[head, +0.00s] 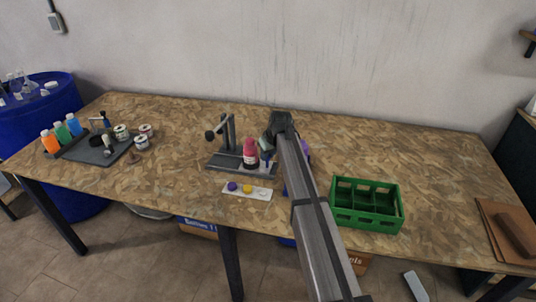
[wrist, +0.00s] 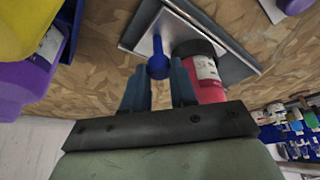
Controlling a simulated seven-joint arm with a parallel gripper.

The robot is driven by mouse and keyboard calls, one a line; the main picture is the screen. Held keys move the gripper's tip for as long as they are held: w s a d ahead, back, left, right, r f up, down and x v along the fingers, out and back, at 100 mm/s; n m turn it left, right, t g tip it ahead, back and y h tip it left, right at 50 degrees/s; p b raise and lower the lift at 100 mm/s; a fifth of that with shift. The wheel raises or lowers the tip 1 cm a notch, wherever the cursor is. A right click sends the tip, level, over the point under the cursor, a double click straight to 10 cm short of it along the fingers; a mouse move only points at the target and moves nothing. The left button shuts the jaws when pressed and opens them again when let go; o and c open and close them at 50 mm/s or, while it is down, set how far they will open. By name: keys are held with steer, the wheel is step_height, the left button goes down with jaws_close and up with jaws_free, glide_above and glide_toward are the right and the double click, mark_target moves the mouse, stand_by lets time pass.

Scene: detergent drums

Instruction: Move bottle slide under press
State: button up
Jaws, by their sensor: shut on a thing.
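The press (head: 228,135) stands on a grey base on the table, with an upright post and a side lever. A pink bottle (head: 250,153) stands upright on the base, right of the post; in the wrist view the bottle (wrist: 205,72) shows a dark cap and pale label. A blue knob (wrist: 158,66) on a thin blue stem, apparently the slide's handle, is just left of the bottle there. My gripper (wrist: 159,82) is shut on the knob, its fingers either side of it. In the head view my gripper (head: 267,150) is right of the bottle, partly hidden by my arm.
A white strip (head: 260,194) with coloured caps lies in front of the press. A green crate (head: 366,224) stands at right. A purple container (head: 304,150) is partly behind my arm. A dark tray (head: 88,153) with bottles and jars is at left. The table behind the press is clear.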

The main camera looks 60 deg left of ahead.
jaws_close()
steer(key=s+a, duration=0.9)
steer(key=o, duration=0.6)
jaws_free()
steer(key=shift+d, duration=0.1)
steer(key=shift+w+r, duration=0.1)
steer(key=v, duration=1.3)
steer(key=shift+d+r, duration=0.2)
steer(key=shift+r, duration=0.1)
